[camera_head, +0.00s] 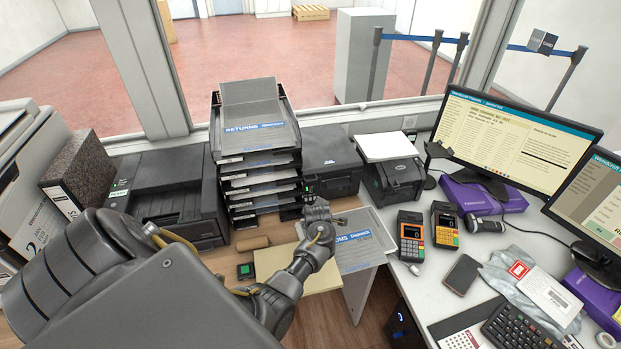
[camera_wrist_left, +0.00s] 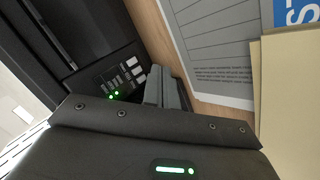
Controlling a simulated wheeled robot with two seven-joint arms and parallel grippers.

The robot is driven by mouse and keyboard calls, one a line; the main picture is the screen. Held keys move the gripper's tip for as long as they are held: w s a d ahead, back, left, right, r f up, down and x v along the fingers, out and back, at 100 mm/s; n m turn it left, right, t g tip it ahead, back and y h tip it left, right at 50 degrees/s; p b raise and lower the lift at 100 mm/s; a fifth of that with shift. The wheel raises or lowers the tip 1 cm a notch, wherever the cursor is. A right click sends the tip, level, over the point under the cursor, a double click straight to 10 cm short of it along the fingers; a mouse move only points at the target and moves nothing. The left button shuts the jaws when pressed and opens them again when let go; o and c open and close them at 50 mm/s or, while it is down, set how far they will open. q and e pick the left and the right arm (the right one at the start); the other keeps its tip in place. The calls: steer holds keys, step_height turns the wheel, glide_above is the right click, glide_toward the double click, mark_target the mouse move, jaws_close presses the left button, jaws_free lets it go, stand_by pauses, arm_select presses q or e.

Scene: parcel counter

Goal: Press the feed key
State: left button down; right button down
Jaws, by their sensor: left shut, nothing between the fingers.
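A black printer (camera_head: 332,163) stands on the counter, right of the letter trays. A green light shows at its front left corner. In the left wrist view its dark front panel (camera_wrist_left: 105,82) carries several small pale keys (camera_wrist_left: 134,67) and two green lights. The key lettering is too small to read, so I cannot tell which is the feed key. My left gripper (camera_head: 314,203) is shut and empty just in front of this printer. In the left wrist view its fingertips (camera_wrist_left: 166,86) are beside the keys, to their right; contact cannot be told. My right gripper is not in view.
The stacked trays (camera_head: 260,190) stand close on the left. A printed form (camera_head: 365,250) and a beige envelope (camera_head: 275,262) lie below my gripper. Another black printer (camera_head: 392,180) stands on the right, with two card terminals (camera_head: 411,232) in front. A larger printer (camera_head: 170,195) is far left.

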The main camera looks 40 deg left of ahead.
arm_select(q)
steer(key=shift+s+d+f, duration=0.1)
steer(key=shift+d+f, duration=0.05)
steer(key=shift+f, duration=0.1)
steer(key=shift+d, duration=0.1)
